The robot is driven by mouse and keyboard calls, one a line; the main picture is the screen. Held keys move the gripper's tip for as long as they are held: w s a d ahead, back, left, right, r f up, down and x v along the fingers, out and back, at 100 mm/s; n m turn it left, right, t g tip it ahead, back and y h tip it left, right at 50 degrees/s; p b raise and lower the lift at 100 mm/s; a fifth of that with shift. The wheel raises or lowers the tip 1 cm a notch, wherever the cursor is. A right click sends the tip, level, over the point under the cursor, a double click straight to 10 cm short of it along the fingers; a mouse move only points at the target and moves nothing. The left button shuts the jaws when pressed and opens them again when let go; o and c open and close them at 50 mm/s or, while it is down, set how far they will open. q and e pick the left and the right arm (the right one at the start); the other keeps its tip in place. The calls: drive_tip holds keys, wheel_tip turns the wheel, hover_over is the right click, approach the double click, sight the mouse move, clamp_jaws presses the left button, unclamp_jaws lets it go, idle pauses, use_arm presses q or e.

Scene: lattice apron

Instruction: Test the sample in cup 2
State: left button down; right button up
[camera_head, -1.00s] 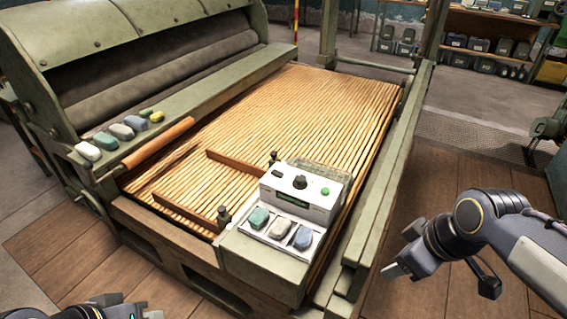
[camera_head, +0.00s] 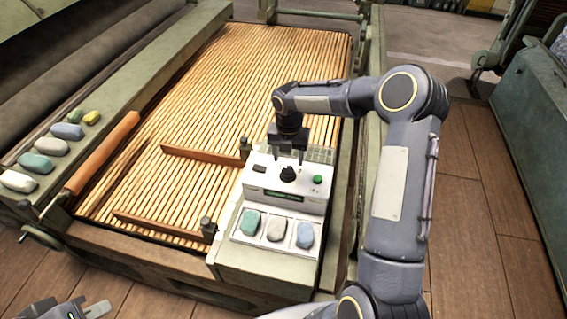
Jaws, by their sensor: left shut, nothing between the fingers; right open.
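A light tester box (camera_head: 285,192) stands at the front right of the machine, with a black knob (camera_head: 288,174), a green button (camera_head: 318,179) and a small dark display. In front of it a white tray (camera_head: 263,240) holds three samples side by side: teal (camera_head: 250,222), pale grey (camera_head: 277,229) in the middle, and blue (camera_head: 305,235). Cup numbers are not readable. My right gripper (camera_head: 288,154) is open, pointing down just above the knob, one finger to each side; I cannot tell whether it touches. My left gripper (camera_head: 98,309) is shut and empty at the bottom left.
Several coloured stones, such as a teal one (camera_head: 36,162), lie on the green ledge at left. A wooden roller (camera_head: 104,152) and brown bars (camera_head: 200,155) lie by the slatted bed (camera_head: 215,90). My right arm covers part of the machine's right side.

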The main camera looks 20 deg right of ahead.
sight(288, 170)
wheel_tip(288, 170, down, 5)
drive_tip(key=shift+f, duration=0.1)
idle(0.3)
drive_tip(key=c, duration=1)
